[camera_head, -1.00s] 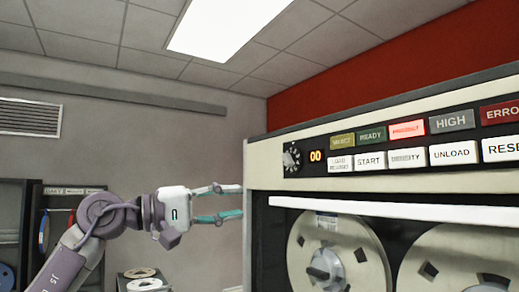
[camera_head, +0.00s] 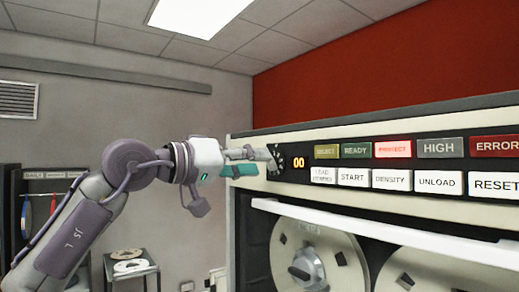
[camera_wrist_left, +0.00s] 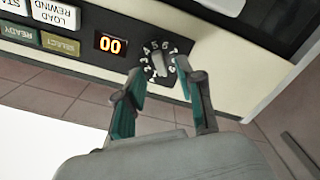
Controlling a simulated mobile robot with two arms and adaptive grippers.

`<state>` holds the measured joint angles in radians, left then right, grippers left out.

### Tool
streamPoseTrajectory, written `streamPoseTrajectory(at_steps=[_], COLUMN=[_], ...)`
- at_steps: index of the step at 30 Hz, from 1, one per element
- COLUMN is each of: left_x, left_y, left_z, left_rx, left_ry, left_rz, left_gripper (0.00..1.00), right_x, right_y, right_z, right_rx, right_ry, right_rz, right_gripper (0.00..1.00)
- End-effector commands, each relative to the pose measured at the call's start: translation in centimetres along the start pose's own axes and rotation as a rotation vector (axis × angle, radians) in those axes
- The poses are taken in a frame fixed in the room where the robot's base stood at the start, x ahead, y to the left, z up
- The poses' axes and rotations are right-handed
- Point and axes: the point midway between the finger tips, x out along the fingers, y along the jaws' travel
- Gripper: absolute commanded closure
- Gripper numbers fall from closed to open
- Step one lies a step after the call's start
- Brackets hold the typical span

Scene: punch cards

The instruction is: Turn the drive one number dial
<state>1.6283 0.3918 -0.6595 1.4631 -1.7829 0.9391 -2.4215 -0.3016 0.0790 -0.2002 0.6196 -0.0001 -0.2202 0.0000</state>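The number dial (camera_head: 279,160) is a dark round dial with white numerals and a pale knob, at the left end of the tape drive's panel. In the left wrist view the dial (camera_wrist_left: 158,62) shows upside down, beside a display (camera_wrist_left: 111,44) reading 00. My left gripper (camera_head: 262,161) is at the dial and partly covers it in the head view. In the left wrist view the gripper (camera_wrist_left: 162,75) is open, with one finger on each side of the knob. I cannot tell whether the fingers touch it. My right gripper is not in view.
Labelled buttons (camera_head: 353,177) fill the panel right of the display, with PROTECT and ERROR red. Below, a pale ledge (camera_head: 370,231) juts out above the tape reels (camera_head: 317,262). A small stand (camera_head: 130,268) with reels stands at the lower left.

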Motion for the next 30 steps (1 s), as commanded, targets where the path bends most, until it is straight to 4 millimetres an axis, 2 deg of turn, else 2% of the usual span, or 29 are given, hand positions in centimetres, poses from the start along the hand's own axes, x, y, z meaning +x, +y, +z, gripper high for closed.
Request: streamPoseTrajectory(at_steps=[1, 6, 14, 15, 21, 22, 30], left_x=[0.7, 1.8, 1.9, 1.9, 1.9, 1.9, 1.9], left_y=[0.1, 0.0, -0.1, -0.1, -0.1, -0.1, -0.1], left_z=[-0.2, 0.0, 0.1, 0.1, 0.0, 0.0, 0.1], left_rx=[-0.002, -0.001, -0.001, -0.001, -0.001, -0.001, -0.007], left_ry=[-0.002, -0.001, 0.0, 0.0, 0.0, 0.0, 0.0], left_rz=[-0.001, 0.0, -0.001, -0.001, -0.001, -0.001, -0.001], left_gripper=[0.62, 0.62, 0.62, 0.64, 0.97, 1.0, 1.0], right_x=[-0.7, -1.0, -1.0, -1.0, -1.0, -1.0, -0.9], right_y=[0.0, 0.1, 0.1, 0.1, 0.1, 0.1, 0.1], right_z=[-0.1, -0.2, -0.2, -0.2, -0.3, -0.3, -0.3], right_rx=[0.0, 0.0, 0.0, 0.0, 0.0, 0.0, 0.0], right_ry=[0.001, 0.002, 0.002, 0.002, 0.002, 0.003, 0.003], right_rz=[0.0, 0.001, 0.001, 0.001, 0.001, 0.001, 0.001], right_gripper=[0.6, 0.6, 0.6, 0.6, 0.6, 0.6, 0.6])
